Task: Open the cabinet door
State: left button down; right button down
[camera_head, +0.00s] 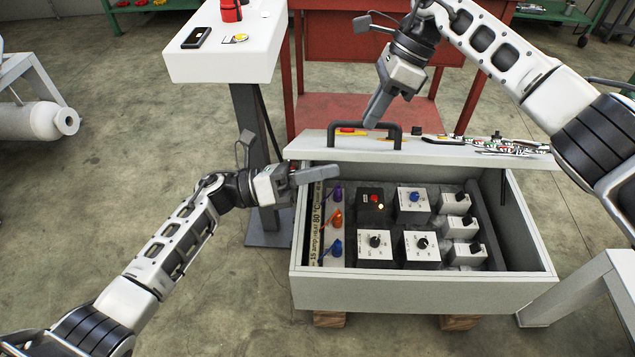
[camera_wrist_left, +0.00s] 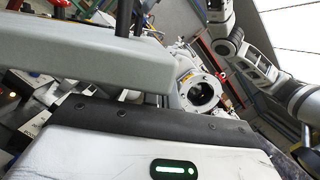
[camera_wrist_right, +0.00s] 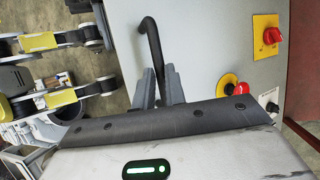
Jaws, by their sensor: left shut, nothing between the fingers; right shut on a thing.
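The cabinet (camera_head: 420,285) is a white box with its top side open to my head view. Its door (camera_head: 450,151) stands raised along the far edge, seen at a shallow angle, and its face fills the middle of the right wrist view (camera_wrist_right: 205,40). A black bar handle (camera_head: 386,128) is on the door. My right gripper (camera_head: 373,120) is shut on this handle, which also shows between its fingers in the right wrist view (camera_wrist_right: 151,40). My left gripper (camera_head: 335,173) is shut and empty over the cabinet's left edge.
Dials and switches (camera_head: 415,245) fill the cabinet. Red and yellow switches (camera_wrist_right: 268,36) are on the door face. A white pedestal table (camera_head: 225,65) stands behind on the left, with a red workbench (camera_head: 345,60) behind the door.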

aim_at(322, 152)
jog(key=shift+w+d+f, duration=0.2)
jog(key=shift+f, duration=0.15)
pick_arm(q)
jog(key=shift+w+r, duration=0.5)
jog(key=shift+r, duration=0.2)
jog(key=shift+w+r, duration=0.5)
jog(key=shift+r, duration=0.2)
pick_arm(e)
jog(key=shift+a+f, duration=0.1)
pick_arm(q)
jog(key=shift+w, duration=0.1)
pick_arm(e)
jog(key=c, duration=1.5)
grip_release()
pick_arm(q)
jog(key=shift+f, duration=0.1)
pick_arm(e)
jog(key=shift+o, duration=0.2)
pick_arm(q)
jog(key=shift+f, duration=0.1)
